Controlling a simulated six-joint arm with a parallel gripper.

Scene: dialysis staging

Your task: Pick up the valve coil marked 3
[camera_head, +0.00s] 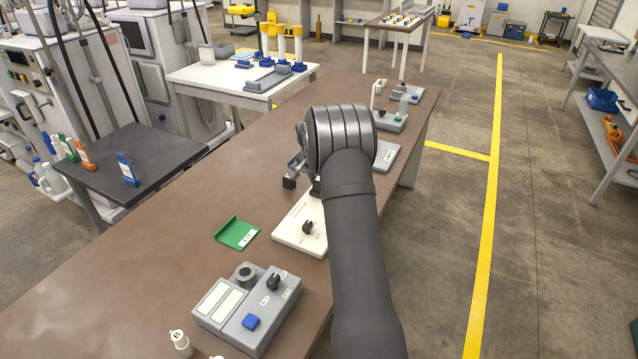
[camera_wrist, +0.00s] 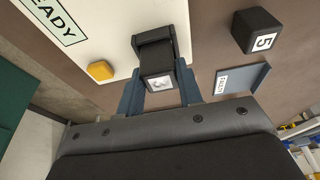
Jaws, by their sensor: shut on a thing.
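The valve coil marked 3 (camera_wrist: 158,83) is a black block with a pale numbered face, in the middle of the wrist view. My gripper (camera_wrist: 159,94) has its two blue-grey fingers on either side of it and is shut on it. A dark part reaches up from the coil over the edge of the white READY panel; I cannot tell whether the coil is clear of the surface below. In the head view, my arm hides most of the gripper and the coil.
A black block marked 5 (camera_wrist: 260,30) and a small labelled grey tray (camera_wrist: 243,79) are on the brown table beside the coil. The READY panel (camera_wrist: 100,30) has a yellow button (camera_wrist: 100,70). A green tray (camera_head: 237,233) and a grey control box (camera_head: 225,304) stand nearer. The table's left is clear.

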